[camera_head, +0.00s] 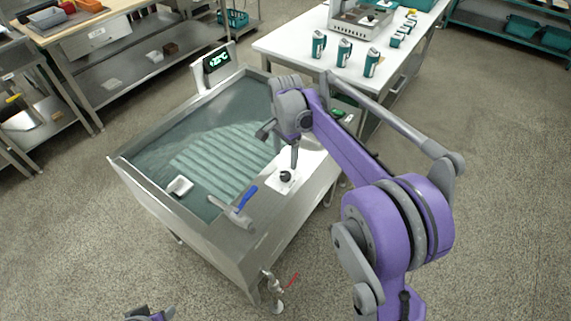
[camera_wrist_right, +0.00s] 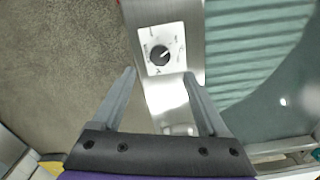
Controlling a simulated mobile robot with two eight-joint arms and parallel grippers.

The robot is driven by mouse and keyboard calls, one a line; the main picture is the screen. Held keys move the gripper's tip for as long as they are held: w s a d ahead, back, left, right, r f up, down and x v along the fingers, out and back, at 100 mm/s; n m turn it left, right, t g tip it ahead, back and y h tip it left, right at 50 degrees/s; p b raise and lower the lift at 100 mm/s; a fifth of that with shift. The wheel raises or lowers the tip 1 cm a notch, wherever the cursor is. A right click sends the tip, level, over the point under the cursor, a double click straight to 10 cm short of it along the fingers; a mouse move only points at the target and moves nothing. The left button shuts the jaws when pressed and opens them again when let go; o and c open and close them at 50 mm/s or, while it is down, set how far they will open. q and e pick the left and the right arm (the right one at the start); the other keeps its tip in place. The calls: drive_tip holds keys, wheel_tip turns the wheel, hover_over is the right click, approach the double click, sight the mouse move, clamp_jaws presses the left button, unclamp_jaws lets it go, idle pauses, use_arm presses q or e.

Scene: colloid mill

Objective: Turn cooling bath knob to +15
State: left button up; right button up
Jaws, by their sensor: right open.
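The cooling bath (camera_head: 140,185) is a steel tank of water with a ribbed bottom. Its black knob (camera_head: 286,177) sits on a white dial plate on the near right rim. In the right wrist view the knob (camera_wrist_right: 160,55) shows with a pale pointer mark toward the upper right; the dial labels are too small to read. A green-lit display (camera_head: 217,61) stands at the back corner, its digits not clearly legible. My right gripper (camera_head: 280,146) is open above the rim; in the wrist view its fingers (camera_wrist_right: 160,74) are apart, short of the knob. My left gripper (camera_head: 150,314) barely shows.
A blue-handled tool (camera_head: 240,205) lies across the rim near the knob, and a small white block (camera_head: 180,186) is at the left wall. A tap (camera_head: 273,287) sticks out at the front corner. A white table (camera_head: 290,42) with several canisters stands behind.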

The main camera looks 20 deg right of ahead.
drive_tip(key=shift+r, duration=1.35)
drive_tip(key=s+a+r+n+t+p, duration=0.1)
drive_tip(key=s+a+r+n+p, duration=0.15)
drive_tip(key=s, duration=0.35)
drive_tip(key=s+a+r+n+t+p, duration=0.1)
drive_tip(key=s+a+r+n, duration=0.1)
drive_tip(key=s+r+n, duration=0.3)
drive_tip(key=s+a+f+n+t+p, duration=0.1)
drive_tip(key=s+f+n, duration=0.1)
drive_tip(key=s, duration=0.5)
drive_tip(key=s+a+f+n+t+p, duration=0.1)
drive_tip(key=s+f+n+t+p, duration=0.1)
drive_tip(key=s+n, duration=0.3)
drive_tip(key=s+f, duration=0.1)
drive_tip(key=s, duration=0.2)
drive_tip(key=shift+f+p, duration=0.15)
drive_tip(key=shift+p, duration=0.15)
drive_tip(key=shift+n, duration=0.25)
